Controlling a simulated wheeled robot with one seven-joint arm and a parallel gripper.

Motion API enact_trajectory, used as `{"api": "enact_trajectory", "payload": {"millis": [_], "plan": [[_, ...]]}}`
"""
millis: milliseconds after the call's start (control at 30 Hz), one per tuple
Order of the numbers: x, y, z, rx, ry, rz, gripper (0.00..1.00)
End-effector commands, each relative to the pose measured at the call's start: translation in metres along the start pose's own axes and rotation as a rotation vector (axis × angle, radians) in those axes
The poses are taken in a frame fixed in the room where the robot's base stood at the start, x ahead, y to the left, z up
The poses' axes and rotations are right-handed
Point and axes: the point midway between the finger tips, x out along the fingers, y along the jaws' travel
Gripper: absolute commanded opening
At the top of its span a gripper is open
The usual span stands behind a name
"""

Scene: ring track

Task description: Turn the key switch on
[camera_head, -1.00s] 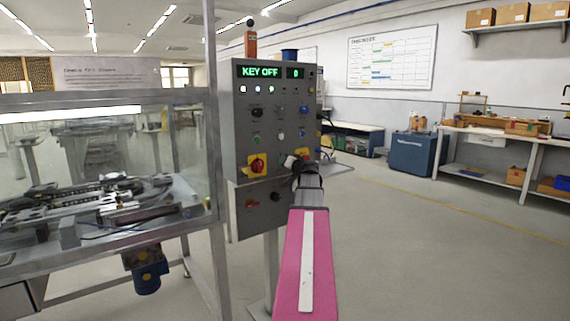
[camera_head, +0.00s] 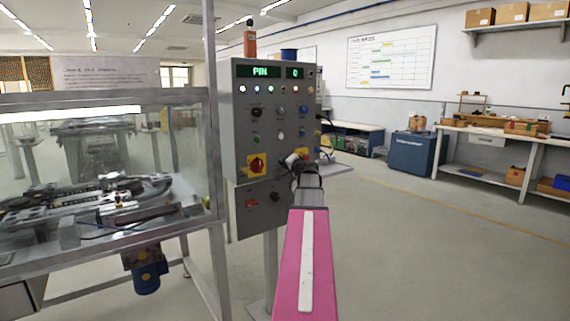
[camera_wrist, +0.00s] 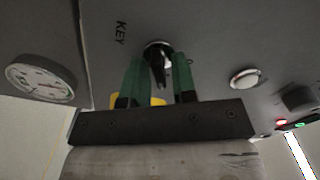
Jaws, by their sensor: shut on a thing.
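The grey control panel (camera_head: 243,130) stands at the middle left in the head view, and its green display (camera_head: 260,71) reads "PIN" with a further character to the right. In the wrist view the key switch (camera_wrist: 158,46) sits beside the label "KEY", with a metal collar and a black key or knob. My gripper (camera_wrist: 159,75) has its green fingers on both sides of the black key, shut on it. In the head view my gripper (camera_head: 297,162) is at the lower right of the panel, and my arm hides part of the switch.
A red knob on a yellow plate (camera_head: 257,164) is left of my gripper. A glass-sided machine (camera_head: 110,240) stands left of the panel. A workbench (camera_head: 500,135) and blue cabinet (camera_head: 418,153) are at the right. The floor between is clear.

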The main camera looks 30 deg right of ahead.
Motion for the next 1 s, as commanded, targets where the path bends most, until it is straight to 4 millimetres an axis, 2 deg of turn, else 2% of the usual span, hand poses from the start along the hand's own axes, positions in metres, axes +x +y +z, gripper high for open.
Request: {"api": "enact_trajectory", "payload": {"millis": [267,300,667,767,1000], "plan": [[0.0,0.001,0.0,0.001,0.001,0.001,0.02],[0.0,0.001,0.0,0.001,0.001,0.001,0.35],[-0.004,0.0,0.0,0.0,0.001,0.001,0.35],[-0.015,0.0,0.001,0.0,0.002,0.001,0.35],[-0.061,0.0,0.002,0.0,0.003,0.002,0.35]]}}
